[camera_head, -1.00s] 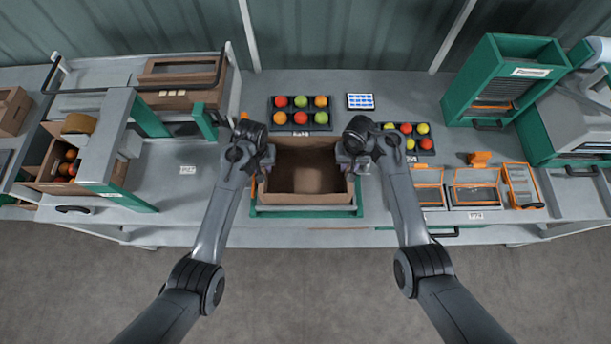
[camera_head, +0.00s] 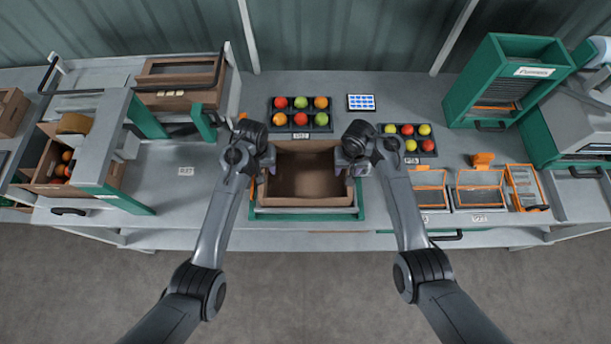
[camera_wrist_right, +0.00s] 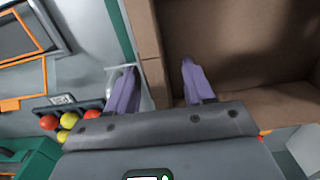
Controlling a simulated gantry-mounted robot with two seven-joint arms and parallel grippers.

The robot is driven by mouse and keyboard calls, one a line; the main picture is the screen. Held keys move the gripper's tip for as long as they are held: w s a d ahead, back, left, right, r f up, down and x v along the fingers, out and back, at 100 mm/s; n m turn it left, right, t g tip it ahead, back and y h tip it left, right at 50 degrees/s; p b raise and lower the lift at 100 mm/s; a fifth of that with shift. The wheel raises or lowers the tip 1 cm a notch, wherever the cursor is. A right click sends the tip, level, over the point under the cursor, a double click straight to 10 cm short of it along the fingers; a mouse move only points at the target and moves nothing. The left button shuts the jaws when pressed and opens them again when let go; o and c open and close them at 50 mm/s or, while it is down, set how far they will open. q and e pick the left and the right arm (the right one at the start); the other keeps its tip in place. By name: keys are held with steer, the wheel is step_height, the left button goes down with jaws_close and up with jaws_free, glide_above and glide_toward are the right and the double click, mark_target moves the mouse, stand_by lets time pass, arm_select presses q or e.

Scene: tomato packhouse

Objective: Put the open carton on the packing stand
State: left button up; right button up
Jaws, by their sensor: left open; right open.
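The open brown carton (camera_head: 305,190) sits in the green-edged packing stand (camera_head: 305,215) at the middle of the bench, upright and empty as far as I see. My left gripper (camera_head: 262,171) is at the carton's left wall, partly hidden by its own wrist, and is open. My right gripper (camera_head: 351,170) is open at the right wall. In the right wrist view, its two purple fingers (camera_wrist_right: 155,76) stand apart on either side of the carton's wall, one outside and one inside the carton (camera_wrist_right: 225,50), with gaps visible.
Behind the carton is a dark tray of tomatoes (camera_head: 300,129) and a blue-and-white panel (camera_head: 360,102). A second tomato tray (camera_head: 428,153) and orange-framed bins (camera_head: 478,198) are to the right. A grey-and-green rack (camera_head: 95,150) stands left. Bench between rack and stand is mostly clear.

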arm_select(q)
step_height(320, 180, up, 5)
steer(key=shift+f, duration=0.2)
steer(key=shift+r, duration=0.25)
arm_select(e)
steer(key=shift+r, duration=0.15)
arm_select(q)
steer(key=shift+r, duration=0.15)
arm_select(e)
steer(key=shift+r, duration=0.3)
step_height(320, 180, up, 11)
